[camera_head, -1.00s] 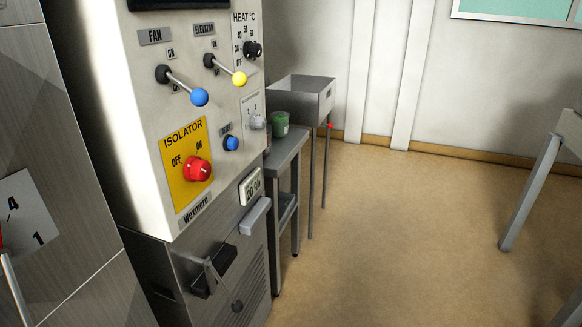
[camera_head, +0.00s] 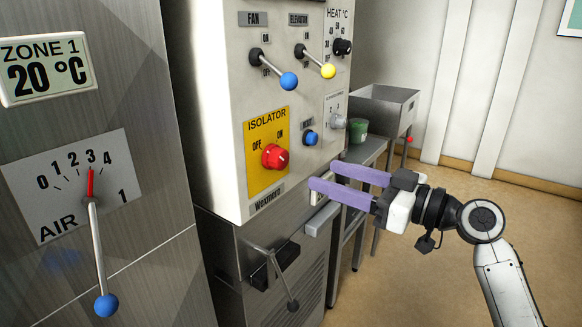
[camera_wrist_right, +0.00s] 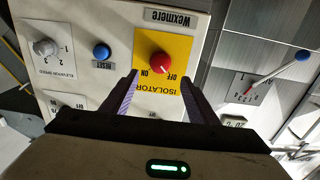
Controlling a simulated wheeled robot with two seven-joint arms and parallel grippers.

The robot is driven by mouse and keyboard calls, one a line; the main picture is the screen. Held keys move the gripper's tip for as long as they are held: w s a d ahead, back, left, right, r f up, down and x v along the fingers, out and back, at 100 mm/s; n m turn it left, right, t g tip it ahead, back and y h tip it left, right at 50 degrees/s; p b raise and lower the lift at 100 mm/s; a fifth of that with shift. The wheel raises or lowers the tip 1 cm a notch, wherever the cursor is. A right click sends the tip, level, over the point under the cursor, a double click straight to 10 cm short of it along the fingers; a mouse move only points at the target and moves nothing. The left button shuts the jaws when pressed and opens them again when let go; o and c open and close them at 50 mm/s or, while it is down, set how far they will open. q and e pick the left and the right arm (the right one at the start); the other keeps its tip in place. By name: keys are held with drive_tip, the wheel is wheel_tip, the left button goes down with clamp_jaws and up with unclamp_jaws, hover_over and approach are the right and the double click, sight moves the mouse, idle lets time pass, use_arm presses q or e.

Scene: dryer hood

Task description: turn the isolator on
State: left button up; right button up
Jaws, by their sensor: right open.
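The isolator (camera_head: 267,175) is a red rotary knob (camera_head: 275,156) on a yellow plate marked OFF and ON, on the front of the pale control panel. In the right wrist view the knob (camera_wrist_right: 160,64) shows upside down, and a small light mark on it seems to lean toward OFF. My right gripper (camera_head: 324,174) has two purple fingers, open and empty. In the head view it is right of and slightly below the knob, apart from it. In the wrist view the fingers (camera_wrist_right: 160,98) straddle the line to the knob. My left gripper is out of view.
Fan lever (camera_head: 288,81), elevator lever (camera_head: 328,71), heat dial (camera_head: 342,47) and blue reset button (camera_head: 310,138) surround the plate. The grey cabinet at left carries an air lever (camera_head: 106,305). A green cup (camera_head: 359,130) stands on a side table behind my right gripper.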

sight(284, 161)
drive_tip(key=p+x, duration=0.1)
drive_tip(key=x, duration=0.9)
drive_tip(key=shift+a+r, duration=0.1)
drive_tip(key=c, duration=1)
